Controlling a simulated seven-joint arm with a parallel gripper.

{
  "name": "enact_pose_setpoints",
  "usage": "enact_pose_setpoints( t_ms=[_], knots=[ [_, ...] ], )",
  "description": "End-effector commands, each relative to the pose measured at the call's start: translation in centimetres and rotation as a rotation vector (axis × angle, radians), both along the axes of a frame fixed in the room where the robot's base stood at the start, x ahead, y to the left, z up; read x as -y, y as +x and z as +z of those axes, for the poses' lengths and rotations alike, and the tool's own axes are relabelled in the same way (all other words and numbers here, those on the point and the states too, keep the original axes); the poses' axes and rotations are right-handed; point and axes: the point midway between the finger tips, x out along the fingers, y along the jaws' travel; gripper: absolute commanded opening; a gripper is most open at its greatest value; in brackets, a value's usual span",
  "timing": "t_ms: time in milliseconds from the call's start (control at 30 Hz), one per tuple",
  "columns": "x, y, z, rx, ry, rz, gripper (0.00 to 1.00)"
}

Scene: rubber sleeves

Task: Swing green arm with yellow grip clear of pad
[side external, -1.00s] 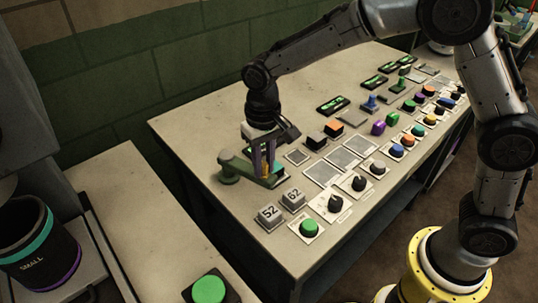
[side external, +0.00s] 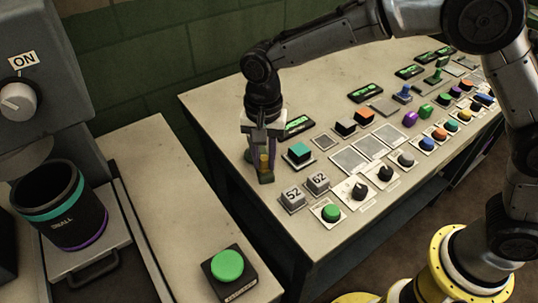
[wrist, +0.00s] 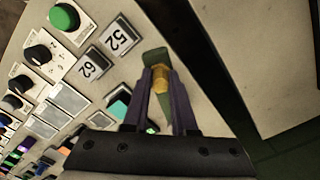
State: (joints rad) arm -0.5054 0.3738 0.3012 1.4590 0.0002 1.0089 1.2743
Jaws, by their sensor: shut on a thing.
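The green arm (side external: 267,178) is on the bench near its left edge and points toward the front. Its yellow grip (side external: 264,164) is between the purple fingers of my gripper (side external: 264,168), which is shut on it. The wrist view also shows the yellow grip (wrist: 161,84) between the fingers and the green arm's end (wrist: 155,56) beyond them. The pad, a dark block with a teal top (side external: 299,151), stands to the right of the arm, uncovered and apart from it. Its teal top also shows in the wrist view (wrist: 119,108). The arm's pivot is mostly hidden behind my gripper.
Grey blocks marked 52 (side external: 292,198) and 62 (side external: 318,181) and a green button (side external: 331,213) are in front of the pad. Several knobs and buttons fill the bench to the right. The bench's left edge (side external: 225,170) is close to my gripper.

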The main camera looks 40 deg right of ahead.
Motion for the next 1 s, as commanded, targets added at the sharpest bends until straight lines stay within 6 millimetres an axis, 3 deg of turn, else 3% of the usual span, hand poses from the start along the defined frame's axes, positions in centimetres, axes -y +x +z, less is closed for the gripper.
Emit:
enact_pose_setpoints(
  t_ms=[467,500,633,1000],
  knots=[
    [-0.29,0.25,0.27,0.008,0.006,-0.014,0.00],
    [-0.30,0.26,0.27,0.009,0.006,-0.014,0.32],
    [-0.26,0.21,0.21,0.008,0.005,-0.013,0.55],
    [-0.16,0.14,0.43,0.004,0.002,-0.012,0.55]
  ],
)
